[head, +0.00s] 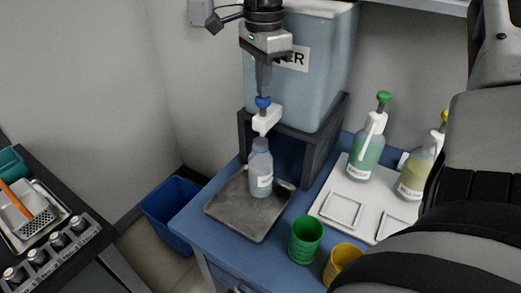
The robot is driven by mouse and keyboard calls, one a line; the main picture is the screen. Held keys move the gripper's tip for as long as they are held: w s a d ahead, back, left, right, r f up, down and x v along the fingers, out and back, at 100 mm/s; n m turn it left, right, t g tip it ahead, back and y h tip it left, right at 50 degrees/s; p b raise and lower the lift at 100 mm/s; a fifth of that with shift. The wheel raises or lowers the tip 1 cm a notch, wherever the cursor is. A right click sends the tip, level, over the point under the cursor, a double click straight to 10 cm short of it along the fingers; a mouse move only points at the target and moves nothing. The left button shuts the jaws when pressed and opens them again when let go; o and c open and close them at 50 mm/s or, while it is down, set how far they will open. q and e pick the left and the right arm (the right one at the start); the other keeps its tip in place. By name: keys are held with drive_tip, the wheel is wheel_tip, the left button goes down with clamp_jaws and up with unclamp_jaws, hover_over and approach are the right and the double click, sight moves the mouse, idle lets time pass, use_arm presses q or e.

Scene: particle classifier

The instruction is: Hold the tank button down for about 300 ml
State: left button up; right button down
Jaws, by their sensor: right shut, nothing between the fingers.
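The water tank (302,85) is a large pale blue box with a partly hidden label, on a dark stand (318,150). Its white tap (266,120) carries a blue button (263,101). My right gripper (263,93) is shut and points down, its tips at the top of the button, seemingly touching it; I cannot tell how far the button is pressed. A clear bluish bottle (261,172) with a white label stands upright under the tap on a grey tray (240,222). I cannot make out its water level. My left gripper is not in view.
A white tray (328,207) holds green (368,148) and yellow (414,177) spray bottles. Green (305,240) and yellow (341,262) cups stand at the blue table's front. A blue bin (172,205) is on the floor. My arm covers the right side.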

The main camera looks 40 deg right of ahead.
drive_tip(key=shift+f+b, duration=0.8)
drive_tip(key=shift+f, duration=0.3)
drive_tip(key=shift+r, duration=0.1)
idle(6.8)
